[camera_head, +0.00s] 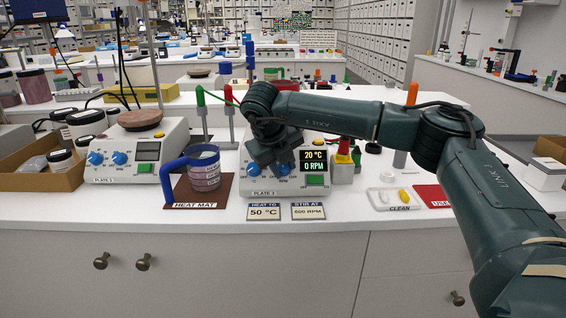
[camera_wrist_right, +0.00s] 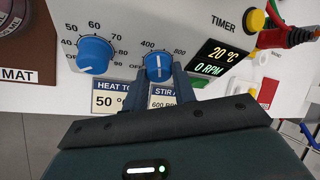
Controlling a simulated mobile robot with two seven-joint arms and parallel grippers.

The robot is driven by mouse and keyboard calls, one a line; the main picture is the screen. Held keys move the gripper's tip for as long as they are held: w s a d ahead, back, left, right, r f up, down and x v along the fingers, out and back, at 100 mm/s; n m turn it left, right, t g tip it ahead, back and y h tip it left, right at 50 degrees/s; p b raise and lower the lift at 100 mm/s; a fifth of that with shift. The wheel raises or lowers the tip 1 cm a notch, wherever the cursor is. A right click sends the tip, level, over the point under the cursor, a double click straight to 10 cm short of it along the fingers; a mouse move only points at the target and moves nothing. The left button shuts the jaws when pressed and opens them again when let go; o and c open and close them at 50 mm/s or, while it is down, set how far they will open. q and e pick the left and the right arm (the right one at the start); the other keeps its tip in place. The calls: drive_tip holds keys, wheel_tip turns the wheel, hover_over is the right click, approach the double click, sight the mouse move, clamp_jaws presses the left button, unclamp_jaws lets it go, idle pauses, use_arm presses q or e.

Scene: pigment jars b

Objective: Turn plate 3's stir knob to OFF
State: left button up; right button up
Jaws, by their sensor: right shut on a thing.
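Plate 3 (camera_head: 262,182) is a white hot plate with a lit display (camera_wrist_right: 220,60) reading 20 °C and 0 RPM. My right gripper (camera_wrist_right: 164,72) is shut on its blue stir knob (camera_wrist_right: 158,66), one finger on each side. The knob's white mark points roughly up between the 400 and 800 ends of its scale in the right wrist view. The blue heat knob (camera_wrist_right: 94,55) sits left of it, untouched. In the head view my right gripper (camera_head: 281,168) covers part of the panel and hides the plate's top. My left gripper is not in view.
A jar in a blue holder (camera_head: 204,172) stands on the brown heat mat (camera_head: 198,194) left of plate 3. Plate 2 (camera_head: 135,165) is farther left. Cards reading 50 °C (camera_head: 264,212) and 600 RPM (camera_head: 308,212) lie in front. A clean tray (camera_head: 396,201) is at right.

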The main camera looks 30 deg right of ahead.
drive_tip(key=n+h, duration=0.1)
drive_tip(key=n, duration=0.3)
drive_tip(key=shift+a+h+p, duration=0.1)
drive_tip(key=shift+h+p, duration=0.3)
drive_tip(key=n+h, duration=0.1)
drive_tip(key=n, duration=0.1)
drive_tip(key=n+t+h, duration=0.1)
drive_tip(key=n, duration=0.2)
drive_tip(key=n+t, duration=0.1)
drive_tip(key=n, duration=0.2)
drive_tip(key=n+t+h, duration=0.1)
drive_tip(key=n, duration=0.1)
drive_tip(key=shift+s+f+n, duration=0.1)
drive_tip(key=shift+n, duration=0.3)
drive_tip(key=shift+n+t, duration=0.55)
drive_tip(key=shift+n, duration=0.8)
drive_tip(key=shift+n+t, duration=0.55)
drive_tip(key=shift+n, duration=0.8)
drive_tip(key=shift+f, duration=0.1)
drive_tip(key=o, duration=1)
